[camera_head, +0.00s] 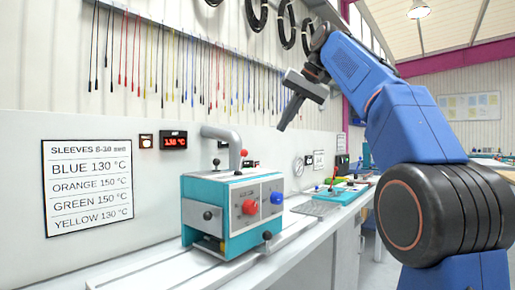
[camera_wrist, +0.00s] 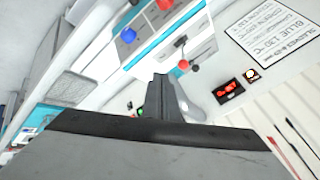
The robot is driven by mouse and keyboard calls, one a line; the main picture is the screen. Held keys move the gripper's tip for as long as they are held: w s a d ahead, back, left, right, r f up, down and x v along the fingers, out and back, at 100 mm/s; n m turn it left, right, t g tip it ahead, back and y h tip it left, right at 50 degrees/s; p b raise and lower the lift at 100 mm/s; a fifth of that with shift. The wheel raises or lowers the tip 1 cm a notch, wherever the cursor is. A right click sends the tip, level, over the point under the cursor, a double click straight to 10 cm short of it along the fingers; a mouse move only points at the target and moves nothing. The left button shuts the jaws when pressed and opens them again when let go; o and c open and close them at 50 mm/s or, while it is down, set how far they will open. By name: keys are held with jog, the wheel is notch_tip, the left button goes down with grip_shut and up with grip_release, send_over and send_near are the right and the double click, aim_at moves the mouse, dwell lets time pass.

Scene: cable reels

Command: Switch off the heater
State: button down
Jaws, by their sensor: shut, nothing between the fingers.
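The heater is a teal and white box (camera_head: 204,250) on the bench, with a grey bent pipe on top. Its front has a red knob (camera_head: 250,207) and a blue knob (camera_head: 277,198), and black ball-ended levers sit on its sides. The red knob (camera_wrist: 165,4) and blue knob (camera_wrist: 128,35) also show at the top of the wrist view. My gripper (camera_head: 282,128) is shut and empty, above and right of the heater, touching nothing. Its fingers (camera_wrist: 162,80) show in the wrist view.
A sign (camera_head: 88,187) listing sleeve colours and temperatures hangs on the left wall. Thin coloured sleeves and black cable coils (camera_head: 257,14) hang higher up. A grey mesh pad (camera_head: 316,208) and a green tray (camera_head: 334,196) lie right of the heater. Air above the heater is clear.

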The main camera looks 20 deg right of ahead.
jog(key=x, duration=0.3)
jog(key=a+x, duration=0.1)
jog(key=x, duration=0.3)
jog(key=a+r+x, duration=0.1)
jog(key=x, duration=0.3)
jog(key=shift+w, duration=0.2)
jog(key=shift+w+a, duration=0.25)
jog(key=shift+a, duration=0.5)
jog(key=shift+s+a+r+h, duration=0.15)
jog(key=shift+s+a+h, duration=0.05)
jog(key=shift+h, duration=0.1)
